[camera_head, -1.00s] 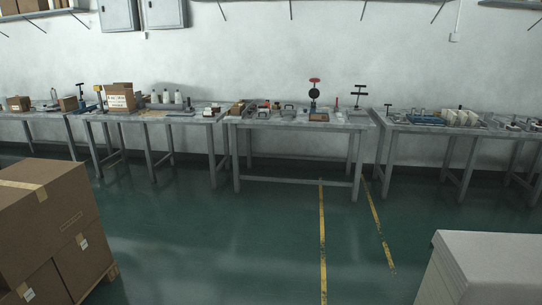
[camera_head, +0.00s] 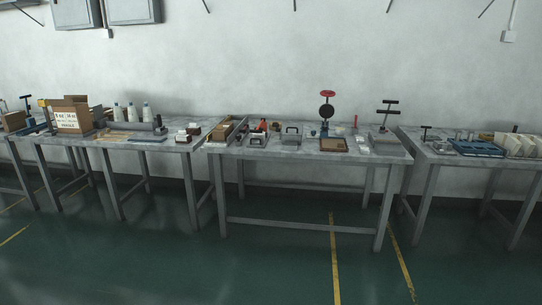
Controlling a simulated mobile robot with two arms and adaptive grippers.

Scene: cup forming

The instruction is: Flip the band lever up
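I cannot tell the band lever apart at this distance. The middle table (camera_head: 225,152) holds several small tools and fixtures. Among them is a stand with a red top and a black round part (camera_head: 327,112). To its right stands a dark upright piece with two crossbars (camera_head: 388,110) on a grey base. Two grey pieces with dark handles (camera_head: 291,137) sit left of the stand, with a small red item (camera_head: 263,126) near them. Neither of my grippers is in view.
A left table (camera_head: 175,147) carries a cardboard box (camera_head: 72,117), white bottles and small parts. A right table (camera_head: 425,155) carries a blue tray (camera_head: 477,148) and white pieces. Green floor (camera_head: 270,270) with yellow lines (camera_head: 335,260) is open before the tables.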

